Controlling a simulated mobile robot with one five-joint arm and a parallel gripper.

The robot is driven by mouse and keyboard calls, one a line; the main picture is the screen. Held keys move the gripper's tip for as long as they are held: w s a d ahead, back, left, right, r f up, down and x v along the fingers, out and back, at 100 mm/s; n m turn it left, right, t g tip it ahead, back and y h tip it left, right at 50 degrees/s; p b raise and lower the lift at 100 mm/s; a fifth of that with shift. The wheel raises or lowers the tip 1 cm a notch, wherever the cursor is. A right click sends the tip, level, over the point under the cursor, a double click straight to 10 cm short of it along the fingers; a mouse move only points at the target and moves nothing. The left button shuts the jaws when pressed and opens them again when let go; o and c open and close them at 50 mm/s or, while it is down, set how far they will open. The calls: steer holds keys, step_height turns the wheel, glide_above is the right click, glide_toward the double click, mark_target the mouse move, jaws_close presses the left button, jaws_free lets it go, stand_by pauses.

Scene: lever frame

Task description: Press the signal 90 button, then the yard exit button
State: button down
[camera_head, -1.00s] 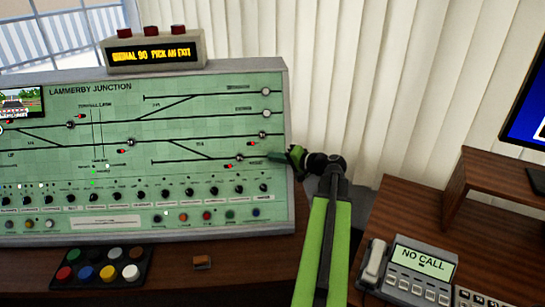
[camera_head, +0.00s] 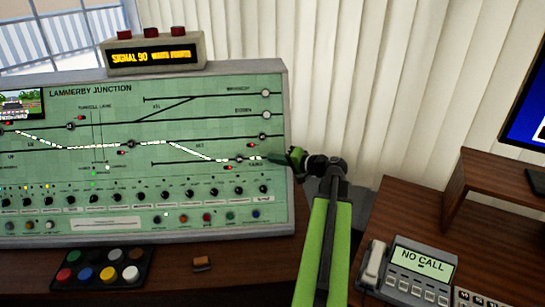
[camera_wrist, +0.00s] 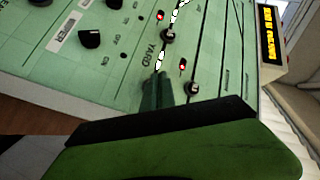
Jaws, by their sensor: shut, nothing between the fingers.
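The green control panel (camera_head: 60,105) is headed LAMMERBY JUNCTION. A white lit route (camera_head: 90,147) runs along its track lines from the left down to the lower right. My gripper (camera_head: 272,157) is shut and empty, its tips at the right end of the lowest track line, by the yard label. In the wrist view my gripper (camera_wrist: 157,82) is beside the YARD lettering (camera_wrist: 152,57), over the end of the lit line. The tips hide the yard exit button; I cannot tell if they touch it. I cannot tell which button is signal 90. The display (camera_head: 152,56) reads SIGNAL 90, then blurred words.
A row of black knobs (camera_head: 140,197) and coloured buttons lines the panel's lower part. A tray of coloured round caps (camera_head: 100,270) and a small brown block (camera_head: 202,263) lie on the desk. A phone (camera_head: 405,273) showing NO CALL stands at the right.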

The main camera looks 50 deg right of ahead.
steer(key=shift+s+a+r, duration=0.15)
steer(key=shift+s, duration=0.05)
steer(key=s+a+r+p, duration=0.2)
steer(key=s, duration=0.1)
steer(key=shift+s+a+r, duration=0.15)
steer(key=shift+a, duration=0.25)
stand_by(0.7)
